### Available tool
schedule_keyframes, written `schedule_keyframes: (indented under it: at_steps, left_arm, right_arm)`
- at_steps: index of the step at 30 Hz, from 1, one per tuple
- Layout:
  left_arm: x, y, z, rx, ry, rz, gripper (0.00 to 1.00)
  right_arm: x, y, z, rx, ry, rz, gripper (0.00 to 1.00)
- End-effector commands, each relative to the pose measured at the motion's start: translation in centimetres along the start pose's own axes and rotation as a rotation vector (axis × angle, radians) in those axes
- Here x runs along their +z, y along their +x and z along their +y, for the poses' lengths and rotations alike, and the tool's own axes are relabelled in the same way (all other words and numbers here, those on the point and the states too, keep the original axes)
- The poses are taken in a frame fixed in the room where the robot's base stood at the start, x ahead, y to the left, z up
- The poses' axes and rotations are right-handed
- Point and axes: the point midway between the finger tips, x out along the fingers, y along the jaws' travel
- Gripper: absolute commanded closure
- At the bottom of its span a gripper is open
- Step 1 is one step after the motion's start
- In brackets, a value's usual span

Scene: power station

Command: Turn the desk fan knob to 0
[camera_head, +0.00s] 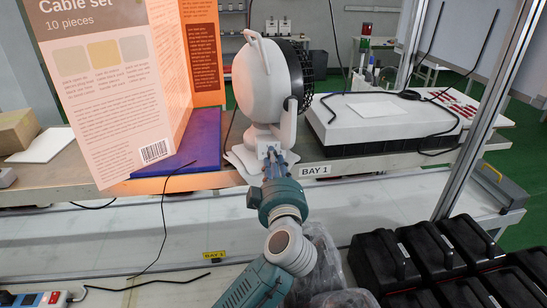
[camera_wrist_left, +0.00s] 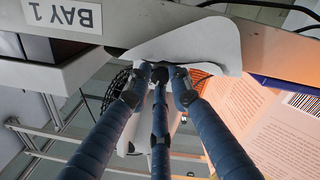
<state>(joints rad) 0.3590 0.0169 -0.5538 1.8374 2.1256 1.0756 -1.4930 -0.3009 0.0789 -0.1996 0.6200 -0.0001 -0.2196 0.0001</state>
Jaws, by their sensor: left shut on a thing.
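The white desk fan (camera_head: 258,84) stands on the shelf, its black grille (camera_head: 299,75) facing right and away. Its white base (camera_head: 242,160) is at the shelf's front edge, and it also shows upside down in the wrist view (camera_wrist_left: 205,45). My left gripper (camera_head: 271,158) reaches up to the front of the fan at the base of its post. Its blue-grey fingers, also in the left wrist view (camera_wrist_left: 160,78), are closed together against the fan at the knob. The knob itself and its setting are hidden behind the fingers. My right gripper is not in view.
A large orange and white cable set box (camera_head: 120,90) stands left of the fan on a blue mat (camera_head: 205,135). A grey case (camera_head: 385,115) with a black cable is right of it. Black boxes (camera_head: 400,262) and clear plastic (camera_head: 325,255) lie below at right.

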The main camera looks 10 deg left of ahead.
Motion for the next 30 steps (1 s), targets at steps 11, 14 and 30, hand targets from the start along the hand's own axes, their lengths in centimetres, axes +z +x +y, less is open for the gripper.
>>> schedule_keyframes:
  at_steps: [11,14,30]
  left_arm:
    - [0.5,-0.1,-0.2,-0.004,0.004,-0.008,0.72]
    - [0.4,-0.1,-0.2,-0.003,0.003,-0.007,0.72]
    - [0.4,-8.8,-0.2,-0.003,0.003,-0.009,0.72]
  right_arm:
    - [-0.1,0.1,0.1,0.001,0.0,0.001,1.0]
    - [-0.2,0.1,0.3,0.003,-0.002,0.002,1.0]
    - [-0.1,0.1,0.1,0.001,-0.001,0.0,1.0]
